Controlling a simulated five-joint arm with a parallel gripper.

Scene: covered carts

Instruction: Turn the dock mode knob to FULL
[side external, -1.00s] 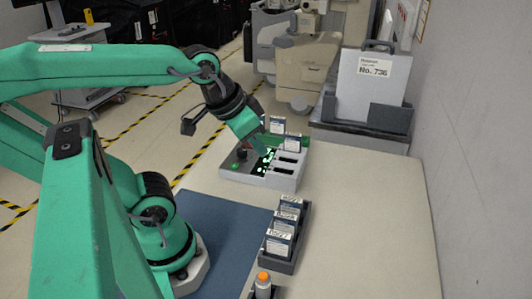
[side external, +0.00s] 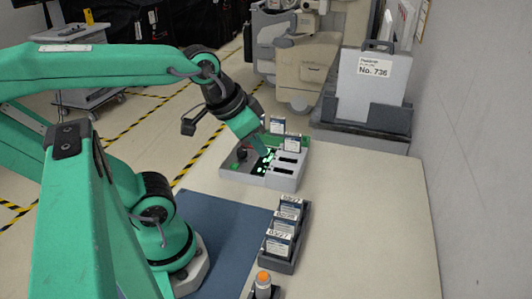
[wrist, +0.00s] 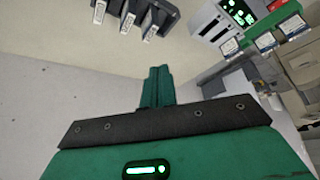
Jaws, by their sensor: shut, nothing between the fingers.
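The grey dock (side external: 285,181) stands on the table in the side view, with green lit marks and dark slots on top. A dark knob (side external: 241,153) stands up at its left end; its pointer and mode labels are too small to read. My gripper (side external: 263,153) is over the middle of the dock, right of the knob, and hides part of the top. Whether it touches the dock is unclear. In the wrist view my gripper (wrist: 158,72) shows its fingers together and empty. The dock (wrist: 222,20) is at the upper right there; I cannot make out the knob in that view.
Labelled modules (side external: 291,144) stand at the dock's far side. A dark rack (side external: 291,262) of labelled modules and an orange-topped item (side external: 263,279) stand nearer. A case marked No. 736 (side external: 371,88) stands in a holder behind. The table's right side (side external: 370,220) is clear.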

